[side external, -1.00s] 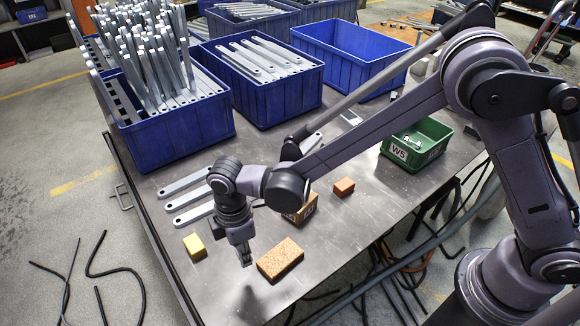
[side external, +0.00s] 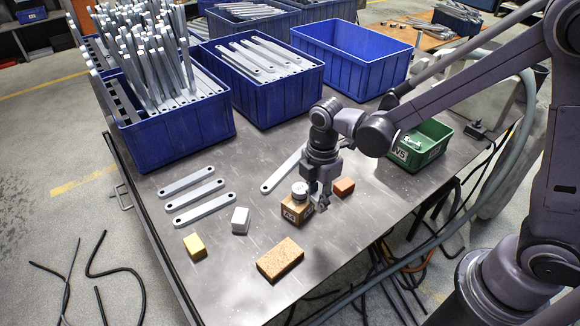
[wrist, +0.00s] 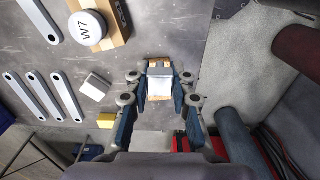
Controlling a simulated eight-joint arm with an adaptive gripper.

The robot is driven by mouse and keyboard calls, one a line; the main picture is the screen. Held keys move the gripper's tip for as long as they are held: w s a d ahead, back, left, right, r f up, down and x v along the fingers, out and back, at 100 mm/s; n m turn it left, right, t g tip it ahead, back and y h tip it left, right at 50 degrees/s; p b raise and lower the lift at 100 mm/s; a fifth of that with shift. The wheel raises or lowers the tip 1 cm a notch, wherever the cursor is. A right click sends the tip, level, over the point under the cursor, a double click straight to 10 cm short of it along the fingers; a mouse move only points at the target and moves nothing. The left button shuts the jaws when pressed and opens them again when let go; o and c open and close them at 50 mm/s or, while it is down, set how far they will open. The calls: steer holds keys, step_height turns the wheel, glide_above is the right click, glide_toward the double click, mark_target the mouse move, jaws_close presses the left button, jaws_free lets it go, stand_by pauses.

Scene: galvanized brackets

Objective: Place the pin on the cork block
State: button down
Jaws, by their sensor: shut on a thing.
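My gripper (side external: 322,203) is shut on a light grey, blocky piece, which I take to be the pin (wrist: 160,84); it shows between the fingers (wrist: 160,95) in the wrist view. In the side view the fingers mostly hide it. The cork block (side external: 280,260), speckled brown, lies flat near the table's front edge, below and left of my gripper in the picture. In the wrist view its tan surface (wrist: 154,63) shows beyond the pin, which partly covers it. The pin and gripper are apart from the cork block.
A tan box (side external: 294,212) bearing a round white-topped weight (wrist: 87,27) stands close beside my gripper. An orange block (side external: 343,187) is just behind right. A white block (side external: 240,220), yellow block (side external: 195,246) and flat brackets (side external: 200,206) lie left. A green bin (side external: 420,148) stands right.

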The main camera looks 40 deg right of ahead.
steer(key=a+f, duration=0.2)
steer(key=a, duration=0.1)
steer(key=a+f, duration=0.2)
steer(key=a, duration=0.2)
steer(key=a+f, duration=0.2)
steer(key=a, duration=0.1)
steer(key=shift+w+a+f, duration=0.1)
steer(key=shift+a+f, duration=0.1)
steer(key=shift+a, duration=0.15)
steer(key=shift+f, duration=2.05)
steer(key=shift+f, duration=0.15)
steer(key=c, duration=1.1)
jaws_free()
steer(key=shift+c, duration=0.2)
